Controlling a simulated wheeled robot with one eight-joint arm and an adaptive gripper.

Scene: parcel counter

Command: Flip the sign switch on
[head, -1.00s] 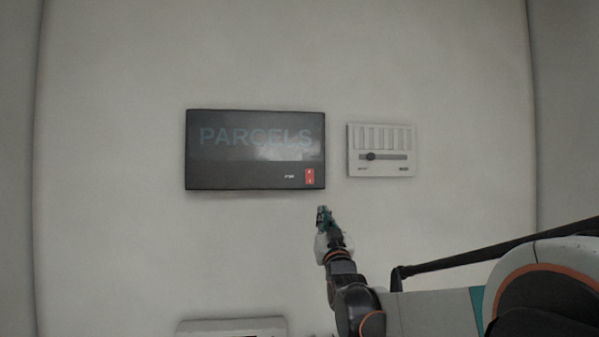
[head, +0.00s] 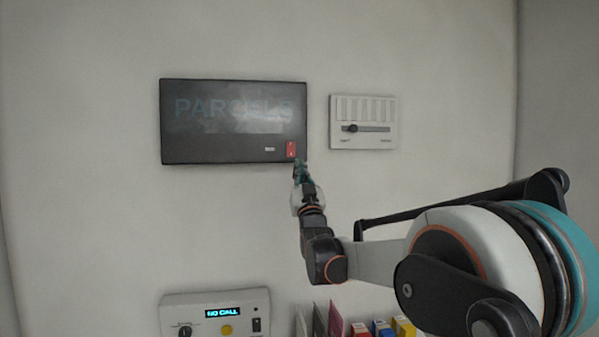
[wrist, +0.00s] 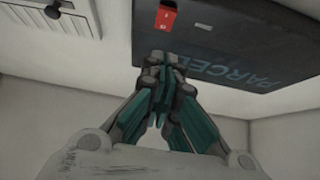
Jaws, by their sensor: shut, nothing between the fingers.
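The dark PARCELS sign (head: 225,125) hangs on the wall with its lettering dim and unlit. A red rocker switch (head: 291,149) sits at its lower right corner. My gripper (head: 300,168) is shut and empty, at the sign's lower edge just below the switch. In the wrist view my shut fingertips (wrist: 160,62) are close to the sign's edge (wrist: 210,45), and the red switch (wrist: 166,17) shows beyond them. I cannot tell whether the fingertips touch the sign or the switch.
A white slider panel (head: 363,122) is on the wall to the right of the sign; it also shows in the wrist view (wrist: 60,20). Below are a white control box (head: 215,313) reading "NO CALL" and several coloured items (head: 380,328).

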